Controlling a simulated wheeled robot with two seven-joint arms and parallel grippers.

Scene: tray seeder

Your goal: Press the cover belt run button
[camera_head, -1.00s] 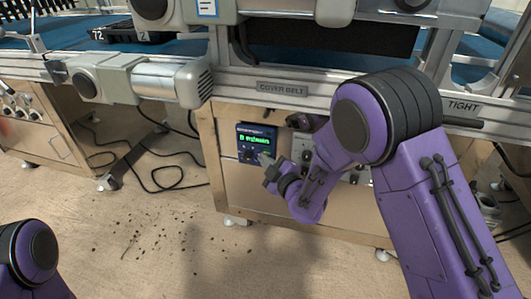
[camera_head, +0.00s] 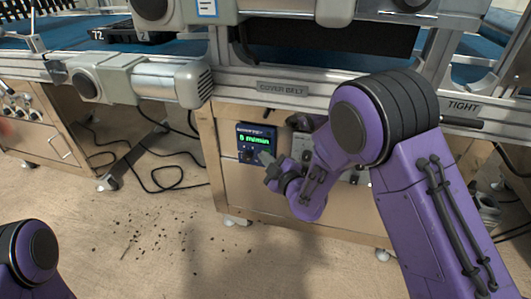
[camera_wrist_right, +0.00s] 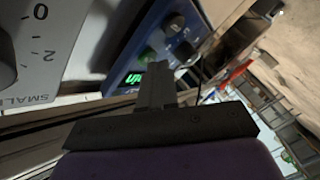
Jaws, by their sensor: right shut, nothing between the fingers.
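The blue control box (camera_head: 243,152) for the cover belt is on the wooden cabinet front below the "COVER BELT" label (camera_head: 283,89). Its lit green display (camera_head: 254,139) seems to read "5 m/min". My right gripper (camera_head: 262,157) is shut and empty, its tips at the box's lower right part. In the right wrist view the shut fingers (camera_wrist_right: 157,70) point at the box face (camera_wrist_right: 158,32). A green button (camera_wrist_right: 148,55) and a dark knob (camera_wrist_right: 173,22) show near the tips. I cannot tell whether the tips touch a button. My left gripper is out of view.
A grey dial panel (camera_wrist_right: 45,35) with printed numbers stands close beside the box in the wrist view. The conveyor's metal rail (camera_head: 300,80) and a grey motor (camera_head: 150,80) are above. Black cables (camera_head: 165,180) lie on the open floor at left.

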